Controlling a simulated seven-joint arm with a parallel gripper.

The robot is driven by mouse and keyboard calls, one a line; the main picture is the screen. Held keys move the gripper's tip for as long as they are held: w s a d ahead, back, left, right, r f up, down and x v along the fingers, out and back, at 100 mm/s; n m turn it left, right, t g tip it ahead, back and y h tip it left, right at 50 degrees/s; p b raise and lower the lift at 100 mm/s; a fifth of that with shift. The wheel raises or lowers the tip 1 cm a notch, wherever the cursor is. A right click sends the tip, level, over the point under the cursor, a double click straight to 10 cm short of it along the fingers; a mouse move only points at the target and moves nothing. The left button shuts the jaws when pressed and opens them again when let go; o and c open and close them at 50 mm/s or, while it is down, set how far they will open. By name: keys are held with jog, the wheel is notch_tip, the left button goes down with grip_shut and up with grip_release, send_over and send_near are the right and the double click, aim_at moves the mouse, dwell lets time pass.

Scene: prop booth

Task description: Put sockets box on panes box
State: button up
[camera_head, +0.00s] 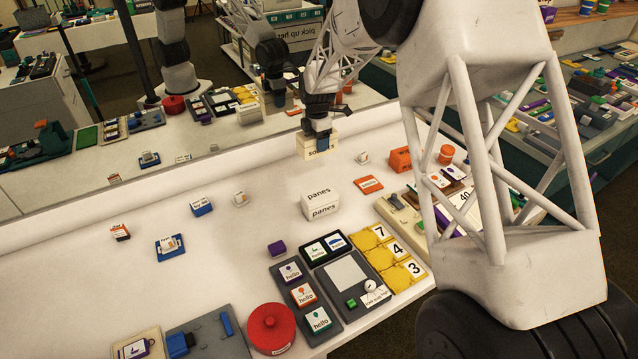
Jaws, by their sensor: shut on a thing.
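My gripper (318,131) is at the back of the table, near the mirror, pointing down. It is shut on the sockets box (314,149), a small cream box with dark lettering, only partly readable. The box appears held above the table; its exact height is hard to tell. The panes box (320,204) is a white box with "panes" on its top and front. It sits on the white table, nearer the camera than my gripper, with a clear top. My gripper and the sockets box are apart from it.
A long mirror (215,150) runs behind the table and reflects the scene. An orange-red card (368,184) and a small cup (363,158) lie right of the panes box. A purple block (277,249), trays and a red round pot (271,328) are in front. Table left of the panes box is mostly clear.

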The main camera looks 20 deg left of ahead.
jog(key=s+d+n, duration=0.1)
jog(key=s+d, duration=0.3)
jog(key=s, duration=0.5)
jog(key=s+d+r+n, duration=0.1)
jog(key=s+d, duration=0.3)
jog(key=s, duration=0.6)
jog(key=s+d+r+n, duration=0.1)
jog(key=s+d, duration=0.4)
jog(key=s, duration=0.5)
jog(key=shift+s+n, duration=0.25)
jog(key=shift+n, duration=0.55)
send_over(319, 194)
jog(key=shift+f, duration=0.75)
jog(key=shift+f, duration=1.8)
